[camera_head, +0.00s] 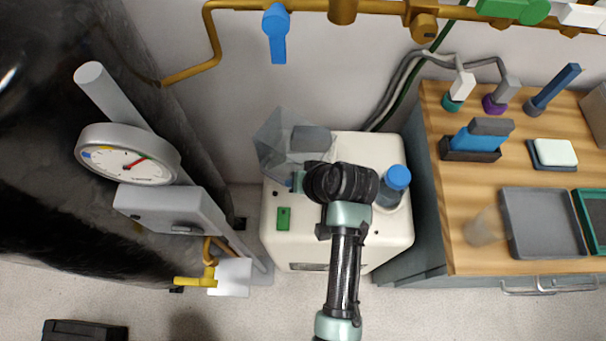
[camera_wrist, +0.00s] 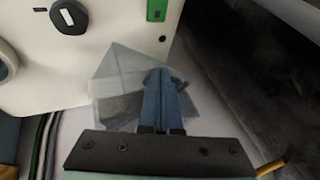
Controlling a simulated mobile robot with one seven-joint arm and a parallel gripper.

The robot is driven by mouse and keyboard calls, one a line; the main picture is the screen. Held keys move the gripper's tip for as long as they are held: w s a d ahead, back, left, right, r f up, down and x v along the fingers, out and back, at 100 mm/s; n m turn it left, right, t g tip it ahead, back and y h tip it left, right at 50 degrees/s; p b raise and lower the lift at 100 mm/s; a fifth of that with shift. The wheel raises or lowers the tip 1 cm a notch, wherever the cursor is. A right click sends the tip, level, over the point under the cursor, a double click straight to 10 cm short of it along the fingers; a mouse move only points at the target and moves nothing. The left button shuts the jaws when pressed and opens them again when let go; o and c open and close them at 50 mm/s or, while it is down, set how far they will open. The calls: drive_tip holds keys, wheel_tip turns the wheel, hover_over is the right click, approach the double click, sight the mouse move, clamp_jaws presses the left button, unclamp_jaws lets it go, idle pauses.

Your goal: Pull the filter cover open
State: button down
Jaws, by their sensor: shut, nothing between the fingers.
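The filter cover appears to be the clear, angular panel (camera_head: 272,141) at the back left corner of the white machine (camera_head: 388,233). It juts out past the machine's left edge. It also shows in the wrist view (camera_wrist: 112,64), with a grey block seen through it. My gripper (camera_head: 298,182) is over the machine near the cover. In the wrist view my gripper (camera_wrist: 158,72) has its two blue fingers together and empty, overlapping the cover in the picture. I cannot tell whether they touch it. My wrist hides part of the machine's top.
A blue-capped bottle (camera_head: 396,180) stands at the machine's right. A green switch (camera_head: 284,218) is on its front left. A wooden bench (camera_head: 470,262) with trays stands right. A gauge (camera_head: 128,157) on a grey post stands left. Pipes run along the back wall.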

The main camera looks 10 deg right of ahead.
drive_tip(key=w+a+m+h+p, duration=0.1)
drive_tip(key=w+a+m+p, duration=0.1)
drive_tip(key=a, duration=0.8)
drive_tip(key=shift+w+a+t+p, duration=0.3)
drive_tip(key=shift+w+p, duration=0.55)
drive_tip(key=shift+p, duration=0.45)
